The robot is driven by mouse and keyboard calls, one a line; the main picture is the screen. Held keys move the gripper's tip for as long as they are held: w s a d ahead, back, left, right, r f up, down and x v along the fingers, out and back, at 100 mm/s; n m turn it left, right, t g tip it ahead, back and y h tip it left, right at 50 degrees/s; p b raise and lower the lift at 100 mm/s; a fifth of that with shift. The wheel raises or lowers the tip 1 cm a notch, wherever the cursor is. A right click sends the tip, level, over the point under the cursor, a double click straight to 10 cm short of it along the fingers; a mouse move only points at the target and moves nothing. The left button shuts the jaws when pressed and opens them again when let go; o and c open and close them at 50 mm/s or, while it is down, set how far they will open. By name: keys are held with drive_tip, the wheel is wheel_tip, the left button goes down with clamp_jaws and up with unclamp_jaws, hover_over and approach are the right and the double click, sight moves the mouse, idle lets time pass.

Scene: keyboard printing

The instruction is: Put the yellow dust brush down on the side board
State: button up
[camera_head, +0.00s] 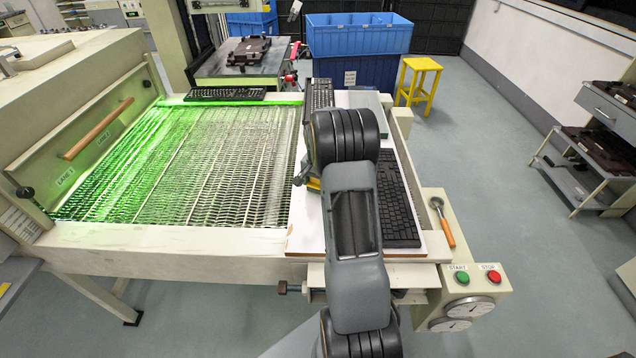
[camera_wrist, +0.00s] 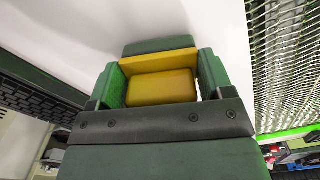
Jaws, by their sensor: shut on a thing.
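The yellow dust brush (camera_wrist: 160,88) is between the two green fingers of my gripper (camera_wrist: 161,76) in the wrist view. My gripper is shut on it. In the head view only a sliver of the yellow brush (camera_head: 313,184) shows beside my arm, which hides the rest of the gripper. The white side board (camera_head: 308,226) lies right of the mesh belt, under my arm. In the wrist view the white board (camera_wrist: 215,22) fills the background behind the brush. I cannot tell whether the brush touches the board.
A black keyboard (camera_head: 399,208) lies along the board's right side. Another keyboard (camera_head: 318,95) stands at its far end, near a grey-green box (camera_head: 372,101). The green-lit mesh belt (camera_head: 200,165) borders the left. A wooden-handled tool (camera_head: 444,225) lies by the start and stop buttons.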

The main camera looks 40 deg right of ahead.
drive_tip(key=shift+f, duration=0.3)
drive_tip(key=o, duration=1.1)
wheel_tip(320, 180, up, 11)
drive_tip(key=shift+r, duration=0.1)
drive_tip(key=shift+a+r, duration=0.15)
drive_tip(key=shift+r, duration=0.2)
drive_tip(key=s+a+r+n+t, duration=0.1)
drive_tip(key=s+a+r+n, duration=0.2)
drive_tip(key=a+r, duration=0.35)
drive_tip(key=s+a+n+t, duration=0.1)
drive_tip(key=s+a+n, duration=0.2)
drive_tip(key=s+a, duration=0.2)
drive_tip(key=s+a+f+n, duration=0.1)
drive_tip(key=s+a+n, duration=0.2)
drive_tip(key=s+a, duration=0.3)
drive_tip(key=s+a+f+n+t, duration=0.1)
drive_tip(key=s+a+n, duration=0.2)
drive_tip(key=s+a, duration=0.2)
drive_tip(key=shift+s+a+t, duration=0.2)
drive_tip(key=shift+a+t, duration=0.1)
drive_tip(key=shift+a, duration=0.25)
